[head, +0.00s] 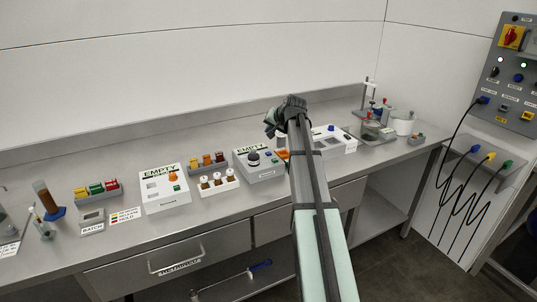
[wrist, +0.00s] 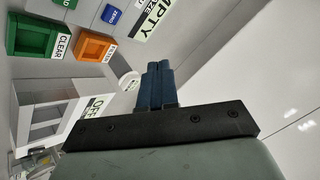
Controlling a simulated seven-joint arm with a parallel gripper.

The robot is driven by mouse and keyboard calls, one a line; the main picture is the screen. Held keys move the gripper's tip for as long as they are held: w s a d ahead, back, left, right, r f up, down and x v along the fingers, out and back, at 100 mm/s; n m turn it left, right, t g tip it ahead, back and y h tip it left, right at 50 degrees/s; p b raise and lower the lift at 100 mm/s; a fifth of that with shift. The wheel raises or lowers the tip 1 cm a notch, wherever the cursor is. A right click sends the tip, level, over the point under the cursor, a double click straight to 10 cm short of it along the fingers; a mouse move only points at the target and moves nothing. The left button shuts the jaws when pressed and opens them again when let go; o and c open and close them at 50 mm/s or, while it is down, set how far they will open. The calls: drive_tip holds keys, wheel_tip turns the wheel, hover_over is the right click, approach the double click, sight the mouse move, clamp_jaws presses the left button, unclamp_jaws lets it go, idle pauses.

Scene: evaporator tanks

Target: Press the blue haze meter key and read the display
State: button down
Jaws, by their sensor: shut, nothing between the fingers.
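My gripper (wrist: 157,72) shows in the wrist view with its blue fingers together and nothing between them. In the head view its dark end is over the back of the bench, but the fingertips are not distinct. A white meter (head: 262,172) with a dark round top and an EMPTY sign stands left of my arm. Its sign (wrist: 152,19) shows in the wrist view with "ZE" readable, so it appears to be the haze meter. A blue key (wrist: 112,14) marked ZERO sits beside that sign, apart from my fingers. I cannot make out a display reading.
Green CLEAR (wrist: 38,37) and orange FILTER (wrist: 93,46) bins lie near the meter. A white instrument with an OFF sign (wrist: 95,107) is close to my gripper. Another EMPTY instrument (head: 164,190) and a vial rack (head: 218,187) stand further left. My arm hides part of the bench.

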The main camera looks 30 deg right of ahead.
sight(270, 154)
drive_tip(key=shift+f, duration=3.65)
drive_tip(key=shift+f, duration=0.1)
drive_tip(key=shift+f, duration=0.3)
drive_tip(key=shift+f, duration=0.45)
drive_tip(key=shift+r, duration=0.1)
idle(0.3)
drive_tip(key=shift+r, duration=0.75)
drive_tip(key=shift+r, duration=2.55)
